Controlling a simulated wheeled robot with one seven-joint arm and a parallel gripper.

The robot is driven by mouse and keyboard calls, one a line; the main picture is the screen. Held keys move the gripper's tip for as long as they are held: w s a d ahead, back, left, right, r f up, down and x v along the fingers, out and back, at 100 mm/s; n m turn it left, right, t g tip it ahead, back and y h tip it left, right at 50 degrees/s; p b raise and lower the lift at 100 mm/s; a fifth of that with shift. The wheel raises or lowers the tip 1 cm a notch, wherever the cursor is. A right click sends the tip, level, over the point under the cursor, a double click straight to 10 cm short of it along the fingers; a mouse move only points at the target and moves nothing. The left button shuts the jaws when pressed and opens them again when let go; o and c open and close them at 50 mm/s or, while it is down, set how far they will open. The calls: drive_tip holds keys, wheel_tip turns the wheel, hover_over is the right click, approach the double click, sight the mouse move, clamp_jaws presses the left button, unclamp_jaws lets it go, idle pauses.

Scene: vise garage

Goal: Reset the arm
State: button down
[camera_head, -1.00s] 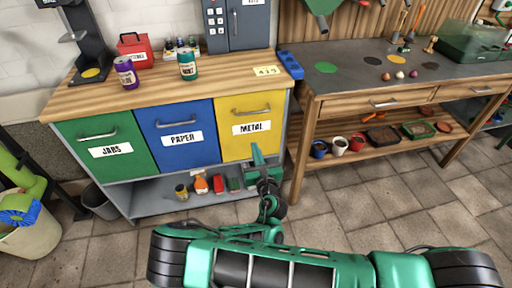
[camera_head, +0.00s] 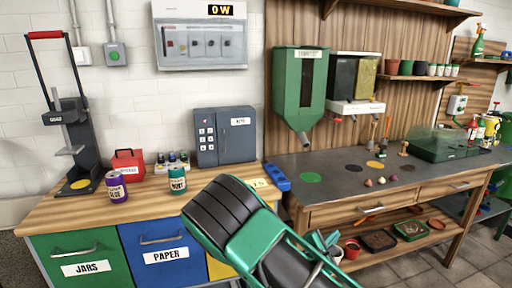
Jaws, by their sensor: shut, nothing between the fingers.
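My green and black arm rises from the bottom middle of the view, in front of the yellow drawer.
The left bench (camera_head: 75,213) carries a can press (camera_head: 75,150), a purple can (camera_head: 116,187), a teal can (camera_head: 177,181), a red box (camera_head: 128,164) and a grey safe (camera_head: 224,137). The right workbench (camera_head: 325,178) has a green dispenser (camera_head: 299,88) above it. Floor (camera_head: 480,262) shows at lower right.

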drive_tip(key=s+d+r+m+g+y, duration=0.1)
drive_tip(key=s+d+r+m+g, duration=0.1)
drive_tip(key=s+d+m+g, duration=0.55)
drive_tip(key=s+d+r+m+g+y, duration=0.1)
drive_tip(key=s+d+r+m+g, duration=0.25)
drive_tip(key=s+d+m, duration=0.6)
drive_tip(key=s+a+r+m+y, duration=0.1)
drive_tip(key=s+r+m+y, duration=0.1)
drive_tip(key=s, duration=0.6)
drive_tip(key=s+a+r+m+y, duration=0.1)
drive_tip(key=s+r+m+y, duration=0.2)
drive_tip(key=s+r, duration=0.2)
drive_tip(key=s+a+r+m+g+y, duration=0.1)
drive_tip(key=s+r+m+y, duration=0.2)
drive_tip(key=s, duration=0.7)
drive_tip(key=shift+s+r, duration=0.4)
drive_tip(key=shift+r, duration=0.1)
